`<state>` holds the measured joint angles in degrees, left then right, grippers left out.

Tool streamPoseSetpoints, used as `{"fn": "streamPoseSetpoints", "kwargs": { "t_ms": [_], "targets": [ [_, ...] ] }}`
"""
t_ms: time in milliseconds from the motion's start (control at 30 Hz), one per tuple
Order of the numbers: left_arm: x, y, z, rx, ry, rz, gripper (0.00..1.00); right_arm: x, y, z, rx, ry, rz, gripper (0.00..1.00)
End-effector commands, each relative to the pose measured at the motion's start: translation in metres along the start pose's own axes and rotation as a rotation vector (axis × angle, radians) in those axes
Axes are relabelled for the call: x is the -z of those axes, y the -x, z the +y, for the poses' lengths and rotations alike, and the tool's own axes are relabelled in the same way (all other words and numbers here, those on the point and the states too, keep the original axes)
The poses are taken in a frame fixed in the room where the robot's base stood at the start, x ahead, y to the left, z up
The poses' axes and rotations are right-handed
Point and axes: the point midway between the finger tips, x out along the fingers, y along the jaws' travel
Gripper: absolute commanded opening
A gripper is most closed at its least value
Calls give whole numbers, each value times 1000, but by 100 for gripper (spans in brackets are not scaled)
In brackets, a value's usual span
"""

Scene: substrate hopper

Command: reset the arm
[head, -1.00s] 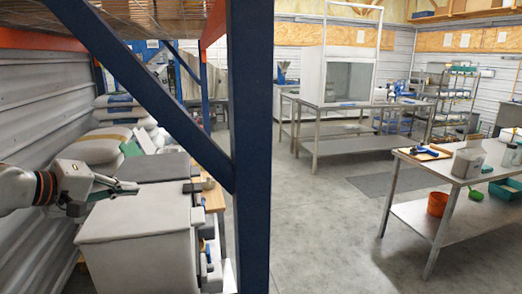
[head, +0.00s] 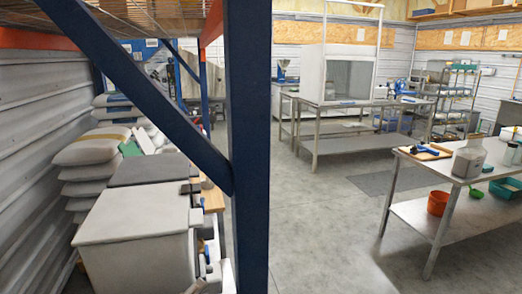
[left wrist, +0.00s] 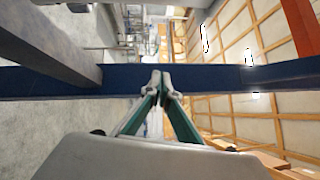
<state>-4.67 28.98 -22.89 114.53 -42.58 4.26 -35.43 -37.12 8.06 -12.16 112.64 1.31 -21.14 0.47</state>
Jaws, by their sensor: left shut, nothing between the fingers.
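My left gripper shows only in the left wrist view (left wrist: 160,80). Its two teal fingers meet at the tips, shut with nothing between them. The tips point toward a dark blue beam (left wrist: 215,78) that crosses that view; I cannot tell how far apart they are. In the head view my left arm and gripper are out of the picture. The grey hopper box (head: 135,220) stands at the lower left of the head view, its top closed. My right gripper is in neither view.
A blue rack post (head: 249,150) and a diagonal brace (head: 150,95) stand close in front. Stacked sacks (head: 90,150) lie beside the corrugated wall at the left. A steel table (head: 440,175) stands at the right, with an orange bucket (head: 437,203) on its lower shelf. The floor between is largely clear.

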Motion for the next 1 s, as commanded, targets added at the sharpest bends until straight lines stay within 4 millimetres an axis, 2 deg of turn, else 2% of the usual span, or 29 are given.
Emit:
{"fn": "streamPoseSetpoints", "kwargs": {
  "t_ms": [33, 167, 200, 300, 400, 500, 633, 1000],
  "targets": [
    [4, 16, 28, -54, 185, -66, 0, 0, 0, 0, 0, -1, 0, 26],
    [17, 65, 100, -187, 653, -260, 0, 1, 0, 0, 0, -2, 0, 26],
    [24, 82, 121, -223, 782, -321, 0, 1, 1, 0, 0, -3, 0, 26],
    [46, 126, 167, -302, 1070, -471, 0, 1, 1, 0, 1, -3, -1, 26],
    [70, 166, 200, -361, 1297, -604, 0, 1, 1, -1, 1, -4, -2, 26],
    [92, 196, 222, -400, 1460, -708, 0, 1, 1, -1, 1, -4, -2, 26],
    [108, 219, 236, -424, 1573, -786, 0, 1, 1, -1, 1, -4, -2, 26],
    [112, 224, 239, -430, 1604, -806, 0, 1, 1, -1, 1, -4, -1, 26]
  ]
}}
